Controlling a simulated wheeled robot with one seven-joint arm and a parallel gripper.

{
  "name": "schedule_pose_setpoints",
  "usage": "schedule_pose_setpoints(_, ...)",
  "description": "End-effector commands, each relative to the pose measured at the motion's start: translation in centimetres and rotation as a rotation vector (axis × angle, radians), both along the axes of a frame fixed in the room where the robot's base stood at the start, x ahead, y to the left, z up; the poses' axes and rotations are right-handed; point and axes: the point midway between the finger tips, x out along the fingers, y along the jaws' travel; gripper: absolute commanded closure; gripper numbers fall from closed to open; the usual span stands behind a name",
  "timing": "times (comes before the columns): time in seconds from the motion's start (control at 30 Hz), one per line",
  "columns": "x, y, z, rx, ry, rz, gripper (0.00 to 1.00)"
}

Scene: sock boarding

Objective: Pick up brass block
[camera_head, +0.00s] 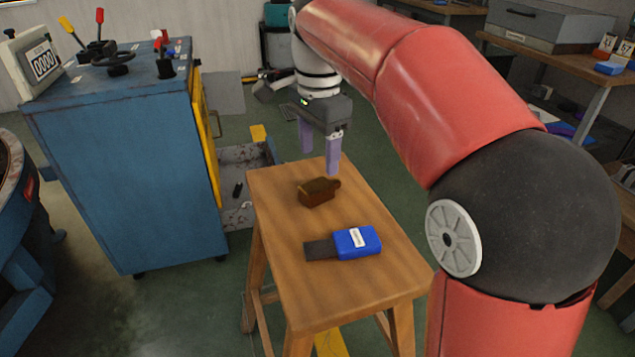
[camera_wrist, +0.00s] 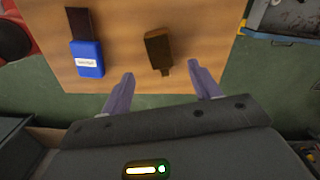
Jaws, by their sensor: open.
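The brass block (camera_head: 317,193) is a small dark brown-gold block with a stub at one end. It lies on the wooden stool top (camera_head: 283,242), toward its far half. In the wrist view the brass block (camera_wrist: 158,50) lies ahead of the fingertips, roughly between their lines, with its narrow end toward me. My gripper (camera_head: 320,158) hangs above the far edge of the stool, beyond the block and apart from it. In the wrist view my gripper (camera_wrist: 160,70) shows two purple fingers spread wide with nothing between them.
A blue item with a white label and dark strip (camera_head: 357,242) lies on the stool nearer the head camera. A blue machine cabinet (camera_head: 128,170) with levers stands to the left. A workbench (camera_head: 560,58) with a grey box stands at the back right.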

Motion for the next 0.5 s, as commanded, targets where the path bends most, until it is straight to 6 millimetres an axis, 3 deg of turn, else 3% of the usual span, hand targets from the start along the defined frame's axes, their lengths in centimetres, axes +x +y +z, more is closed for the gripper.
schedule_pose_setpoints(0.5, 0.1, 0.1, -6.8, -0.001, 0.001, 0.000, 0.38)
